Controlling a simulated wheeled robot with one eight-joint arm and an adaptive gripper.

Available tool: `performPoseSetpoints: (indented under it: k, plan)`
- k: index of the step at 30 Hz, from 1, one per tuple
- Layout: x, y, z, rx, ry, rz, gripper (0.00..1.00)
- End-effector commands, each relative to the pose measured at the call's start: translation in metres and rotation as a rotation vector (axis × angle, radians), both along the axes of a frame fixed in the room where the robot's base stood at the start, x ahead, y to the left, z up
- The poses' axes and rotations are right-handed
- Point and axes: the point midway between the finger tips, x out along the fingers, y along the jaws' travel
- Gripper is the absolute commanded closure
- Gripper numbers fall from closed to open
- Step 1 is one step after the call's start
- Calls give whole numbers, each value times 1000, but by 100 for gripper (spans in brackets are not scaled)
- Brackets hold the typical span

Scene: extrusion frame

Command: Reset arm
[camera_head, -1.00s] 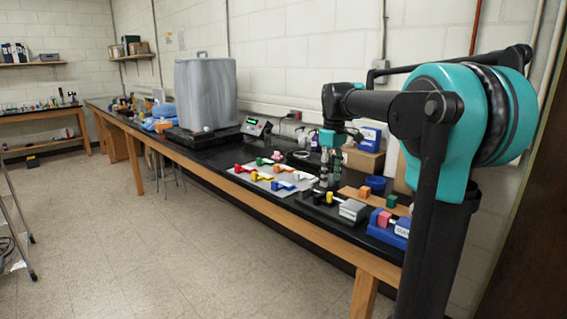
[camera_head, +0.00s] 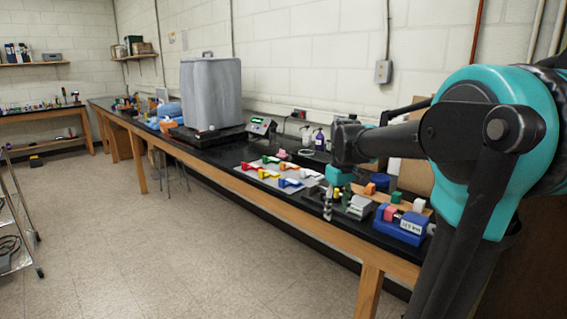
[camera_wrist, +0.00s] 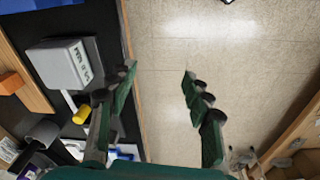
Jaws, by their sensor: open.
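My gripper (camera_head: 335,207) hangs from my black and teal arm at the front edge of the black bench (camera_head: 205,152), fingers pointing down. In the wrist view my gripper (camera_wrist: 160,70) is open, with nothing between its fingers. Its left finger overlaps the bench edge and its right finger is over the tiled floor. A grey block with a label (camera_wrist: 66,64) lies on the bench to the left of the fingers, apart from them. A yellow piece (camera_wrist: 82,115) is close beside the left finger. My arm hides part of the bench's back right.
A board with coloured pieces (camera_head: 245,178) lies left of my gripper. A blue labelled holder (camera_head: 403,228) stands to its right. A large grey container (camera_head: 211,92) stands farther along the bench. The floor (camera_head: 200,245) in front is clear.

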Motion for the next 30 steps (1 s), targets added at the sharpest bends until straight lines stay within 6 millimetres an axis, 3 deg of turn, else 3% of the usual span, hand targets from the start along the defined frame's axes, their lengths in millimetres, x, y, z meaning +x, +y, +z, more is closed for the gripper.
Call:
performPoseSetpoints:
  k: [5,9,15,17,30]
  plan:
    - [-48,-9,-58,24,-71,-151,50]
    - [-106,-17,-117,61,-147,-314,50]
    - [-168,-23,-172,110,-224,-481,50]
    - [-177,-24,-179,118,-235,-504,50]
    - [-177,-24,-179,118,-235,-504,50]
